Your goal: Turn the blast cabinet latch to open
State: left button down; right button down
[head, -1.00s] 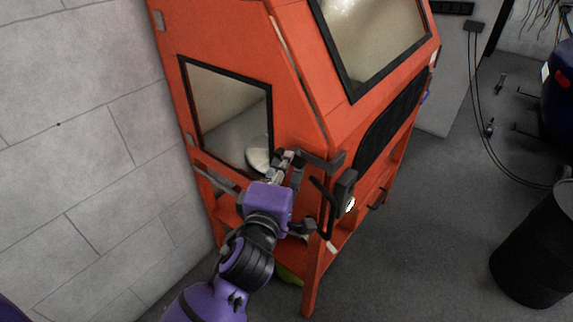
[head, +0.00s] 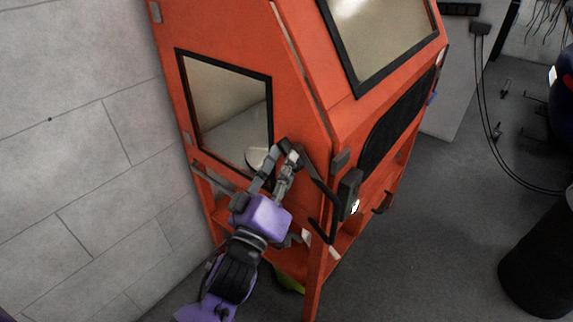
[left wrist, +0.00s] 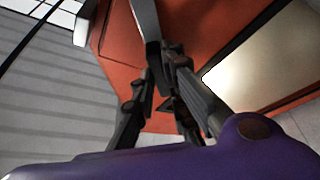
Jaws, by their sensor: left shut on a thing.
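The orange blast cabinet (head: 305,110) stands against the left wall, with a dark-framed window in its side. Its grey latch handle (head: 322,187) is near the front corner, beside a dark block (head: 348,192). My left gripper (head: 291,155) is at the upper left end of the handle, in front of the cabinet's side. In the left wrist view its fingers (left wrist: 164,62) are closed around a dark grey bar, the latch handle (left wrist: 146,20). The fingers hide part of the grip. My right gripper is not in view.
A black drum (head: 545,250) stands on the floor at the right, with a cable behind it. A pale block wall (head: 80,150) is close on the left. The grey floor (head: 430,240) between cabinet and drum is clear.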

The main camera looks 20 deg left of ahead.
pick_arm(q)
jog(key=shift+w+a+m+h+p, duration=0.15)
jog(key=shift+m+h, duration=0.9)
jog(key=shift+m, duration=0.9)
jog(key=shift+s+a+m+h+p, duration=0.1)
jog(key=shift+m+h, duration=1)
jog(key=shift+m, duration=0.8)
jog(key=shift+w+a+m+h+p, duration=0.15)
jog(key=shift+m+h, duration=0.9)
jog(key=shift+m, duration=0.9)
jog(key=shift+s+d, duration=0.1)
jog(key=c, duration=1.8)
grip_release()
jog(key=shift+f, duration=0.1)
jog(key=shift+o, duration=0.2)
